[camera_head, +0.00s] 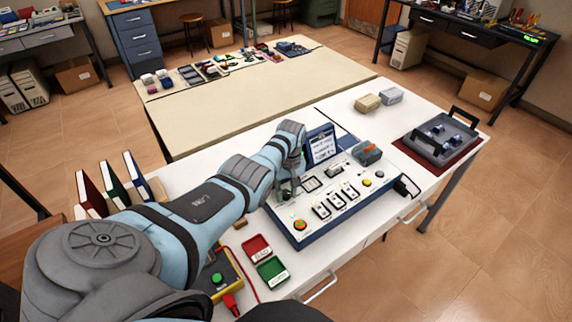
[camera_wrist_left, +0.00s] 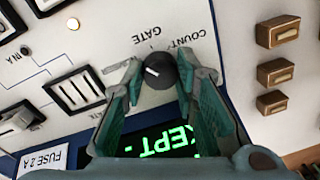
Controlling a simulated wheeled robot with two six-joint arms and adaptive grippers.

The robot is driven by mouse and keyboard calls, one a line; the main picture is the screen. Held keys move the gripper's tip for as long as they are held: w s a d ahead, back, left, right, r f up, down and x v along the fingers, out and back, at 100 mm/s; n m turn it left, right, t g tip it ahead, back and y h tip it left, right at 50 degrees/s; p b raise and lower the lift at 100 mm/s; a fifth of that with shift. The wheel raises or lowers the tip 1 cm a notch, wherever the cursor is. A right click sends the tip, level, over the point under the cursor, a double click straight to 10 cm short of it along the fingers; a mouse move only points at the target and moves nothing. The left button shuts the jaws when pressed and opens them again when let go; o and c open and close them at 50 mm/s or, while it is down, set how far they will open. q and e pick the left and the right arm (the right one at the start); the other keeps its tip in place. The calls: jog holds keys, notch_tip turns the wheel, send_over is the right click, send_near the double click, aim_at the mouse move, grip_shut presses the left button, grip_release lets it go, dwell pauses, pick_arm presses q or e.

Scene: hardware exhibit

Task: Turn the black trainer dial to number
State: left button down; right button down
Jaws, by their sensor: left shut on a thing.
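The trainer (camera_head: 298,238) is a white panel with a dark blue edge on the white table. Its black dial (camera_wrist_left: 160,70) is a round knob with a white pointer line, below upside-down COUNT and GATE labels in the left wrist view. My left gripper (camera_wrist_left: 160,78) has its green-padded fingers on either side of the dial and is shut on it. In the head view the left gripper (camera_head: 288,188) is at the panel's back left, and it hides the dial. A display (camera_wrist_left: 160,142) with green upside-down letters shows partly between the fingers. My right gripper is not in view.
A red and a green tray (camera_head: 271,270) and a yellow box with a green button (camera_head: 217,279) lie left of the trainer. Upright books (camera_head: 114,183) stand behind my left arm. A grey tray (camera_head: 440,152) sits at the right on a dark red mat.

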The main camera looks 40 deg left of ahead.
aim_at(288, 191)
pick_arm(q)
jog(key=shift+w+a+r+n, duration=0.1)
jog(key=shift+n, duration=0.7)
jog(key=c, duration=1.3)
grip_release()
jog(key=r, duration=1.1)
jog(key=shift+w+r, duration=0.3)
jog(key=shift+r, duration=0.1)
